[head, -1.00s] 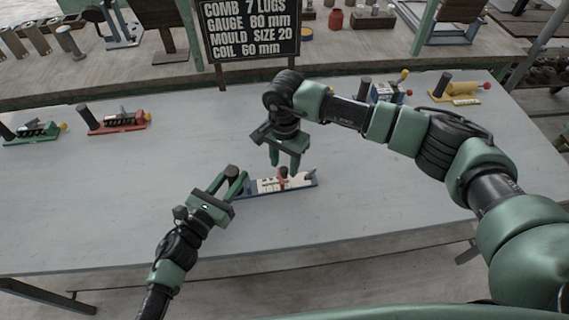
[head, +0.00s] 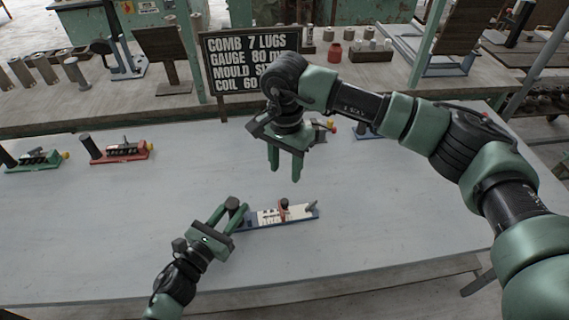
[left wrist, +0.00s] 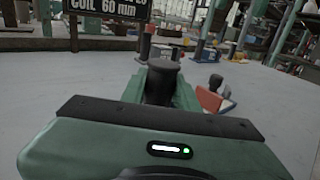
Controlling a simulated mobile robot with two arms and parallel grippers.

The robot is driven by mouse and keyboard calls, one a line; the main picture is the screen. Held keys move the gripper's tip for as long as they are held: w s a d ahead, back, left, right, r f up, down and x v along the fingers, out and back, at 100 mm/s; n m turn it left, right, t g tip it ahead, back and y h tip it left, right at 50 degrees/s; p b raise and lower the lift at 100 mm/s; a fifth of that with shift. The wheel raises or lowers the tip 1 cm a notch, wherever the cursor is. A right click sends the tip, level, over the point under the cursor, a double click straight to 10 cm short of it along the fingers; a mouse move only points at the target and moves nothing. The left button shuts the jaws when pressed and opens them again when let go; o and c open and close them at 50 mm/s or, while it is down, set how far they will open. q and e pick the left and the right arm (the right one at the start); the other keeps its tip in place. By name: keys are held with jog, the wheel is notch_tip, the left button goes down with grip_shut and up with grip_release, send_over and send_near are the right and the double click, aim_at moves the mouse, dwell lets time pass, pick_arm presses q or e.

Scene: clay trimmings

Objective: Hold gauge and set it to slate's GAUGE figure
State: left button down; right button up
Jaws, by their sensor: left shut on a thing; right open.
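The gauge (head: 262,219) lies on the table, a blue bar with a white scale. A red slider with a dark knob (head: 284,206) stands right of its middle, and a grey piece rises at its right end. My left gripper (head: 238,212) is shut on the dark post at its left end; the post (left wrist: 162,82) shows in the left wrist view. My right gripper (head: 285,172) is open and empty, above and behind the slider, apart from it. The scale marks are too small to read.
A green tool (head: 38,160) and a red tool (head: 122,152) stand at the back left of the table. Other tools (head: 368,131) stand at the back right, partly hidden by my right arm. The table around the gauge is clear.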

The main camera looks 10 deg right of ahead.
pick_arm(q)
jog(key=c, duration=1)
grip_release()
